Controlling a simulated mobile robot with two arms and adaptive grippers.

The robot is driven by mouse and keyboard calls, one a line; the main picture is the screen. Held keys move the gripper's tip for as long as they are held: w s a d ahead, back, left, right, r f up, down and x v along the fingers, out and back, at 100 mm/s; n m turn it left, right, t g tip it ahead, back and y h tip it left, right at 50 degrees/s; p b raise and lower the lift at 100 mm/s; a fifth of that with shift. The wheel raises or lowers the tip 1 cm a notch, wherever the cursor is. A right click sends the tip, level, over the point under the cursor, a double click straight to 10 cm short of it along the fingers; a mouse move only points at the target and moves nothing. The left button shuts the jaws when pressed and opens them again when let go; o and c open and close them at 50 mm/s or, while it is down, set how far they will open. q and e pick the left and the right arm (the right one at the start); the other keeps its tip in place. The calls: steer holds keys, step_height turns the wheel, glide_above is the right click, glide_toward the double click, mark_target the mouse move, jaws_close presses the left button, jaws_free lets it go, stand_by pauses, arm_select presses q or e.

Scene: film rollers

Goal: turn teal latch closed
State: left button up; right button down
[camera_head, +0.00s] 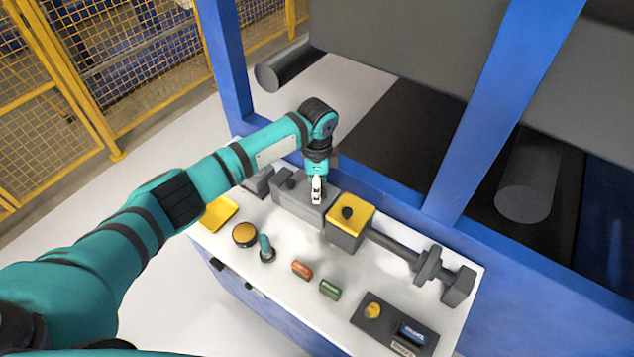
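A small teal latch lever (265,245) with a dark round end stands on the white table top, just right of a round yellow button. My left gripper (316,201) points down in front of a grey block at the back of the table. It is up and to the right of the teal lever, apart from it. Its fingers are too small to tell whether they are open or shut. My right gripper is not in view.
A yellow-topped grey block (349,224) with a dark shaft stands right of my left gripper. The yellow button (244,235), a red block (302,269), a green block (330,289) and a dark panel (385,318) sit nearer the front. Blue frame posts rise behind.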

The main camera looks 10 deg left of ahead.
arm_select(q)
steer(key=m, duration=0.5)
steer(key=shift+w+r+m, duration=0.1)
steer(key=shift+w+m, duration=0.05)
steer(key=shift+m, duration=0.25)
stand_by(0.4)
steer(key=o, duration=1.2)
step_height(320, 180, up, 12)
steer(key=shift+f, duration=0.1)
